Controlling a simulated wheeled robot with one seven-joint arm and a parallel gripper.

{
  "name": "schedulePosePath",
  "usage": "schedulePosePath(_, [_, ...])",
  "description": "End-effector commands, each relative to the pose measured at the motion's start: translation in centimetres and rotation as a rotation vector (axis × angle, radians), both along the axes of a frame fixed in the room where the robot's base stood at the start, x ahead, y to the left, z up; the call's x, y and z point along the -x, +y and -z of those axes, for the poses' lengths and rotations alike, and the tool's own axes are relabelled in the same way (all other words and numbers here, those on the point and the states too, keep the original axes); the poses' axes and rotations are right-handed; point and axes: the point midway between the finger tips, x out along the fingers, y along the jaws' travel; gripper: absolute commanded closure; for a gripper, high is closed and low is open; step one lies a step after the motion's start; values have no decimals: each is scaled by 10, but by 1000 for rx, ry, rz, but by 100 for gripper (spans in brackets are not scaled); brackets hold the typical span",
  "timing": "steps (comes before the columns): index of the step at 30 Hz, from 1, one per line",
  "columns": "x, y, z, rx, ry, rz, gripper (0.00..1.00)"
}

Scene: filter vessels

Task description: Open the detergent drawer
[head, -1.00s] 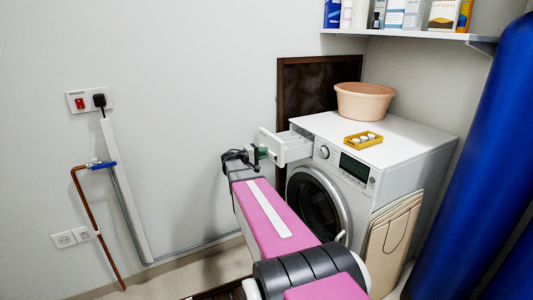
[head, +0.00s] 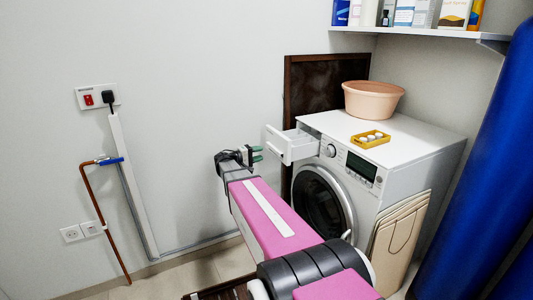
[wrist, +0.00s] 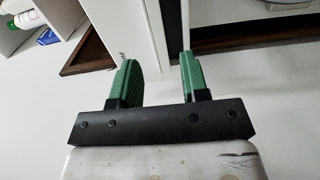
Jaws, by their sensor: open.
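The white detergent drawer (head: 290,146) stands pulled out from the upper left of the washing machine (head: 375,165) in the head view. Its open top and white front panel show. My gripper (head: 257,154) is just left of the drawer front, with its green fingers apart and nothing between them. A small gap shows between the fingertips and the drawer front. In the wrist view, my gripper (wrist: 158,68) has its two green fingers spread, with white panel edges, likely the drawer, (wrist: 155,30) beyond them.
A peach basin (head: 373,100) and a yellow tray (head: 371,138) sit on the machine. A dark framed board (head: 312,85) leans behind it. A folded beige item (head: 400,235) leans on its front right. Blue cylinders (head: 480,150) stand right.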

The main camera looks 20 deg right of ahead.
Motion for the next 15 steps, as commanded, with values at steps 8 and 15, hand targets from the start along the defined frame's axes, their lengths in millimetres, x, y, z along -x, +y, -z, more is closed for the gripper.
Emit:
schedulePosePath(8, [3, 39, 1, -2, 1, -2, 58])
schedulePosePath(15, [4, 46, 1, -1, 1, 1, 58])
